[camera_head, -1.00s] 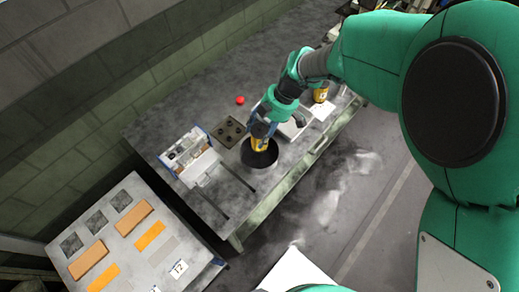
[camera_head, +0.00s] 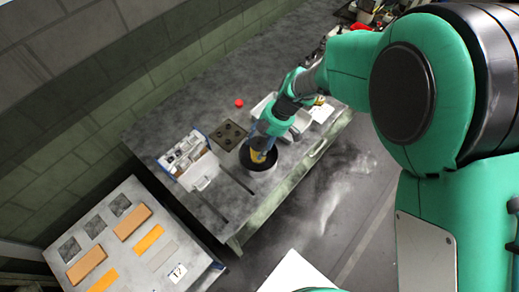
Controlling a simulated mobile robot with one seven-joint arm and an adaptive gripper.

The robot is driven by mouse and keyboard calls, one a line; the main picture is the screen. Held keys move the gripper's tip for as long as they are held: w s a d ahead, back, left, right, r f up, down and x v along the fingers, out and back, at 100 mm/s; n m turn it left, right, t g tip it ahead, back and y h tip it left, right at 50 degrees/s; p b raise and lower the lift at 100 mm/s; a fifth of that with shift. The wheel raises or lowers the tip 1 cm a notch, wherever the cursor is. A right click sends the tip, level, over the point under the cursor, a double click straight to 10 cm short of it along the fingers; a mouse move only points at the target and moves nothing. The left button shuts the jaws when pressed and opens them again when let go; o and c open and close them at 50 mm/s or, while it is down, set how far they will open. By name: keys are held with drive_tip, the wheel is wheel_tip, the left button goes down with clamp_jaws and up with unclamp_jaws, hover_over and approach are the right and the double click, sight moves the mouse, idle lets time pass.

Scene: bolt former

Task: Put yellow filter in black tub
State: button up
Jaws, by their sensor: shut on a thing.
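My gripper (camera_head: 262,145) points down over the black tub (camera_head: 268,167) on the grey workbench. It is shut on the yellow filter (camera_head: 258,156). The filter's lower part shows inside the tub's rim, and my fingers hide its upper part. I cannot tell whether it touches the tub's floor. Another yellow thing, probably a second filter (camera_head: 319,101), stands farther back on the bench, partly hidden by my arm.
A square dark plate with holes (camera_head: 228,134) lies left of the tub. A white and blue box of parts (camera_head: 186,158) stands farther left. The bench's left back (camera_head: 175,122) is clear.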

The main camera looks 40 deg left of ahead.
idle(0.3)
drive_tip(key=shift+f, duration=1.85)
drive_tip(key=shift+f+b, duration=0.15)
drive_tip(key=shift+b, duration=0.15)
drive_tip(key=o, duration=1.2)
drive_tip(key=shift+r, duration=0.2)
drive_tip(key=p+v, duration=0.1)
drive_tip(key=v, duration=1.1)
